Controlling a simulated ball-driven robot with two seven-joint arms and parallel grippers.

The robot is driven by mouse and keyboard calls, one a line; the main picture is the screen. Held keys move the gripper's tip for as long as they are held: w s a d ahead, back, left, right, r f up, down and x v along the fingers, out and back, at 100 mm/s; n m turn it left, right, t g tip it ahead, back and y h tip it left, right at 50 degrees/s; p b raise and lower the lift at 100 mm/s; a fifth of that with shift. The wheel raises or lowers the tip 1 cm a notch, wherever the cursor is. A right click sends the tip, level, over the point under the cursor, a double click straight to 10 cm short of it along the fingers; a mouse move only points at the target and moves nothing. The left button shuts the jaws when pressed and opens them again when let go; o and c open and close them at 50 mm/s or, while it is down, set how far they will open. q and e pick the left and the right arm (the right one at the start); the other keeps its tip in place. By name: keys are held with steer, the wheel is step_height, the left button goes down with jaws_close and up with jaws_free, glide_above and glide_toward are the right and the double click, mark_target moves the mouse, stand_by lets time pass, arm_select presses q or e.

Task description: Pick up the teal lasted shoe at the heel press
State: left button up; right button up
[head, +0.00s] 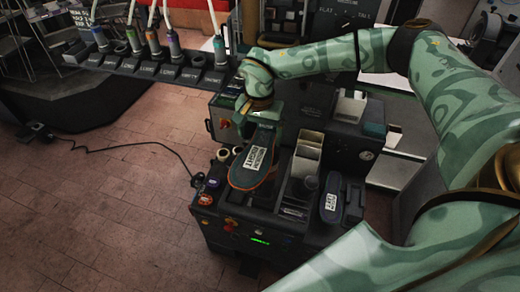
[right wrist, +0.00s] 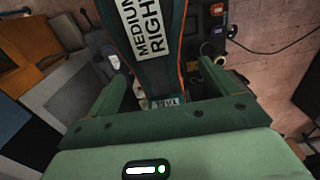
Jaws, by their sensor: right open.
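The teal lasted shoe (head: 254,163) stands on the heel press, with an orange edge around its lower end and a white label reading "MEDIUM RIGHT". My right gripper (head: 264,117) is at the shoe's far end in the head view. In the right wrist view the shoe (right wrist: 158,70) runs between the two green fingers of the open gripper (right wrist: 162,82). A narrow gap shows beside the shoe on each side, so the fingers look apart from it. The fingertips are partly hidden in the head view. My left gripper is not in view.
A second dark shoe-like piece (head: 333,203) with a white label stands to the right on the press. A pale open bin (head: 306,155) is between them. Knobs and buttons (head: 208,195) line the press's left side. A rack of bottles (head: 165,62) is behind.

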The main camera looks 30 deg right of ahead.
mark_target(261, 143)
steer(key=f, duration=0.4)
steer(key=shift+s+d+f+p, duration=0.15)
steer(key=shift+s+f+p, duration=0.2)
steer(key=shift+p, duration=0.05)
steer(key=shift+w+f, duration=0.1)
steer(key=shift+f, duration=0.15)
steer(key=c, duration=1.4)
steer(key=shift+r, duration=0.1)
steer(key=shift+c, duration=1)
steer(key=shift+r, duration=0.1)
